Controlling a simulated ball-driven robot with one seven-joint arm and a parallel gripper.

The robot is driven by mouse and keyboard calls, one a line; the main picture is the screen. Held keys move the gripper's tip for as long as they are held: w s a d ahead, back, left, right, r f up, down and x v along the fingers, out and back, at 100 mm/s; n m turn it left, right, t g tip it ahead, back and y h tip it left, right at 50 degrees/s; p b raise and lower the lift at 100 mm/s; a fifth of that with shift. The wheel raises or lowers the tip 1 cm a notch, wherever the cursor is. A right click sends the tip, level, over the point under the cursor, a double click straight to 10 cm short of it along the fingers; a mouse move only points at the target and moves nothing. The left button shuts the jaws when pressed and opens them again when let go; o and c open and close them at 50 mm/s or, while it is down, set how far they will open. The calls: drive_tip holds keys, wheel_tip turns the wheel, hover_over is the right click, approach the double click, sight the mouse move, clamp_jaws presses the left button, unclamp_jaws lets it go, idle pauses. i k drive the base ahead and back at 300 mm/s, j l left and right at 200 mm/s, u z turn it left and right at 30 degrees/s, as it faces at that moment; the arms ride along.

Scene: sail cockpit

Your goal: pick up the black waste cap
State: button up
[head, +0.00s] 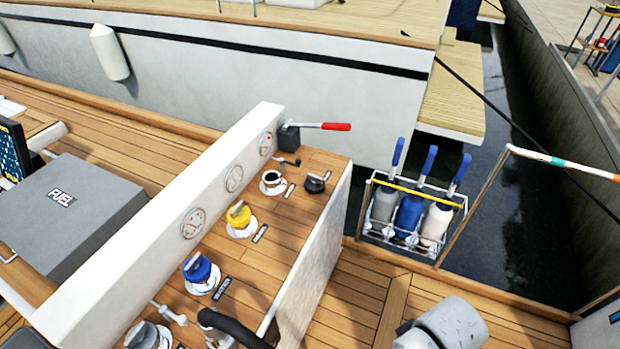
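The black cap (315,184) lies on the wooden top of the console, near its right edge. To its left is a white round deck fitting (272,183) with an open dark hole. A small dark label plate (290,191) lies between the two; I cannot read it. No gripper touches the cap. My gripper is not in view.
A yellow cap (239,214) and a blue cap (198,269) sit on fittings nearer. A red-handled lever (325,126) projects behind the cap. A black hose (232,326) arches at the console's near end. A rack (408,240) holds bottles at right. Open deck (370,300) lies between.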

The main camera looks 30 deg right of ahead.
sight(316, 189)
drive_tip(key=i+j+z, duration=0.2)
drive_tip(key=i+z, duration=0.15)
drive_tip(key=i, duration=0.2)
drive_tip(key=i+j+z, duration=0.3)
drive_tip(key=i, duration=0.2)
drive_tip(key=j, duration=0.05)
